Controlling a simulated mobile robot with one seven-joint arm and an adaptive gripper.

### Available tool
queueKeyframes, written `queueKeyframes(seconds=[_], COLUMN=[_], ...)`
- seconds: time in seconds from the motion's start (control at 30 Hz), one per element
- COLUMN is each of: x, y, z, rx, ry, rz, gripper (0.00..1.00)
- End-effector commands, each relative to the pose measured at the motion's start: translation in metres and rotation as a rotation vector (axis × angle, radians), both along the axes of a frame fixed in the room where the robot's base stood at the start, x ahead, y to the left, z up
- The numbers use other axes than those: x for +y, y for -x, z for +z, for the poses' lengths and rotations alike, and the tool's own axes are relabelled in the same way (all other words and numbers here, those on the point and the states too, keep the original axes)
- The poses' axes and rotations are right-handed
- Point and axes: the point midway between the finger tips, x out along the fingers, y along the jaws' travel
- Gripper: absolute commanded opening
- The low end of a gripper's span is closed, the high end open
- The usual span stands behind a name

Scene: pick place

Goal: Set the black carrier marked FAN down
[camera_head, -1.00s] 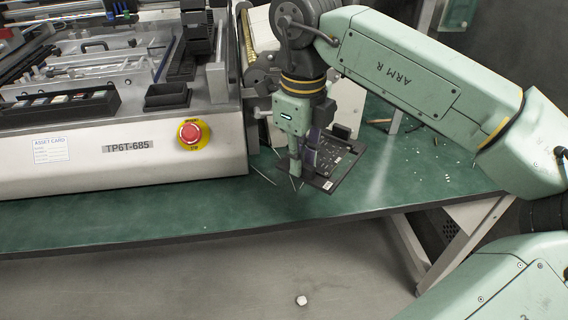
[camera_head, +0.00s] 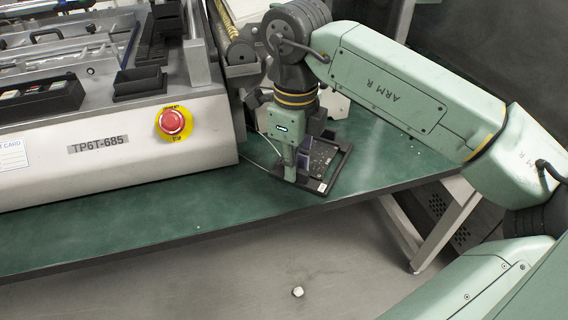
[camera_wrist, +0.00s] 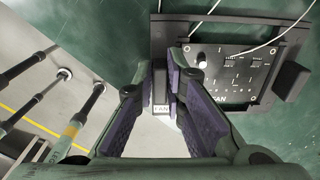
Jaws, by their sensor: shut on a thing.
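The black carrier (camera_head: 339,166) is a flat dark frame with a circuit board in it, at the front right of the green bench in the head view. In the wrist view the carrier (camera_wrist: 184,27) shows a white FAN label at its near end and FAN print on the board. My gripper (camera_head: 292,172) is shut on the carrier's near left part. The gripper's purple-padded fingers also show in the wrist view (camera_wrist: 170,82). The carrier is close to the bench top; I cannot tell whether it touches.
The green bench (camera_head: 210,212) has a front edge just below the carrier. A grey machine (camera_head: 110,165) with a red stop button (camera_head: 172,123) stands to the left. Thin pale wires lie by the carrier. Bench space right of the carrier is largely clear.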

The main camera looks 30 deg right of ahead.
Motion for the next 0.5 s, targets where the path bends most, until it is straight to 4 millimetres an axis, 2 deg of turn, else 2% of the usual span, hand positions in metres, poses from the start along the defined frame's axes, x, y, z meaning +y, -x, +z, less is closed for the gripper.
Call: queueKeyframes(seconds=[0.23, 0.27, 0.5], x=[0.0002, 0.0002, 0.0003], y=[-0.0002, -0.0002, -0.0004], z=[-0.0037, -0.0025, -0.0019], rx=[0.0, 0.0, 0.0], ry=[0.0, 0.0, 0.0], rz=[0.0, 0.0, 0.0], gripper=[0.0, 0.12, 0.28])
